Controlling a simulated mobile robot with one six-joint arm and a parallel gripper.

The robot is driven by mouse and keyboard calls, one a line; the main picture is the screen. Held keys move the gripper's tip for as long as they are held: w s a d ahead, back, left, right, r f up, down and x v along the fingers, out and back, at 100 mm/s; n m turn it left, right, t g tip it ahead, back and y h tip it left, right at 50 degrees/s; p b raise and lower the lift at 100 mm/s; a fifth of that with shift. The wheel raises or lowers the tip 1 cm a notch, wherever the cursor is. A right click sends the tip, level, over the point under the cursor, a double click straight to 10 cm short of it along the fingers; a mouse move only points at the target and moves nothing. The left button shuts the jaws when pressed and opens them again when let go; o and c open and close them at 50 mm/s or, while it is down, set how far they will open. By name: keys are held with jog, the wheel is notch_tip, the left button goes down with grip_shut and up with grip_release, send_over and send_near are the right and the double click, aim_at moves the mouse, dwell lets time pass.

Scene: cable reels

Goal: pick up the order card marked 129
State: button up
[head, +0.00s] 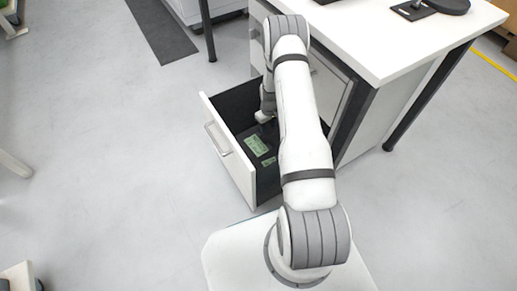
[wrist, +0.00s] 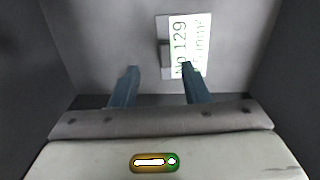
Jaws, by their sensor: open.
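In the wrist view the order card marked 129 (wrist: 192,40) lies flat on the dark drawer floor, pale with a green tint, its print turned sideways. A small dark grey block (wrist: 165,54) sits at its left edge. My gripper (wrist: 160,68) is open and empty, its two fingers apart. The right fingertip overlaps the card's lower edge in the picture; I cannot tell whether it touches. The left fingertip is over bare floor. In the head view a green card (head: 257,145) and a smaller green patch (head: 268,162) show in the drawer; their print is unreadable.
The open white drawer (head: 228,152) has high walls around my gripper.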

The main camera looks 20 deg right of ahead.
aim_at(265, 139)
notch_tip(265, 139, down, 4)
jog(key=shift+s+r+b, duration=0.1)
jog(key=shift+b, duration=0.45)
jog(key=f+b, duration=0.1)
jog(key=f, duration=0.1)
jog(key=f+b, duration=0.1)
jog(key=a+f+b, duration=0.1)
jog(key=f, duration=0.1)
jog(key=shift+w+f, duration=0.3)
jog(key=shift+w, duration=0.1)
grip_shut()
